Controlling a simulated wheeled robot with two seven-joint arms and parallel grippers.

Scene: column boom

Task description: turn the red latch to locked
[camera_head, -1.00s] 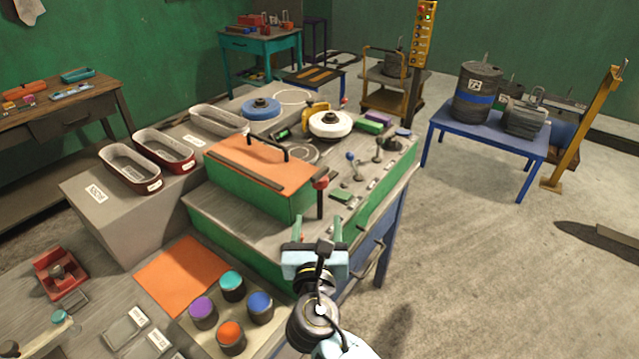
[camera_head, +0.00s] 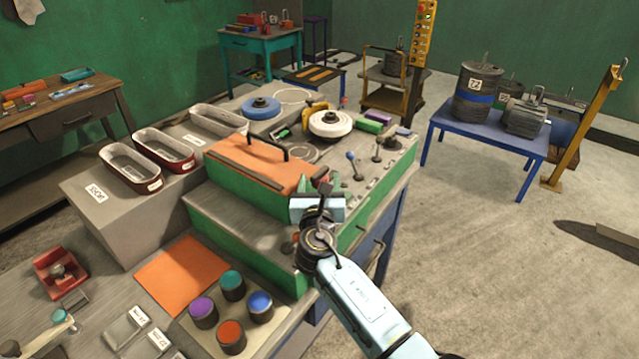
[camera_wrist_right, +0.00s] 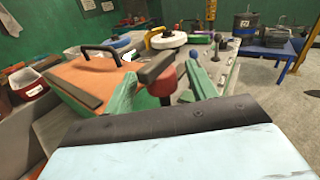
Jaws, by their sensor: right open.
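The red latch (camera_wrist_right: 165,86) shows in the right wrist view as a red body with a dark bar handle across its top. It stands upright beside the orange-topped green box. My right gripper (camera_wrist_right: 162,70) is open, with one green finger on each side of the latch; I cannot tell whether either finger touches it. My left gripper is not in view.
The orange-topped box (camera_head: 250,160) with a black handle is just left of my right gripper. Small levers (camera_head: 352,160) stand beyond it on the console. Several coloured knobs (camera_head: 231,281) are at the near side.

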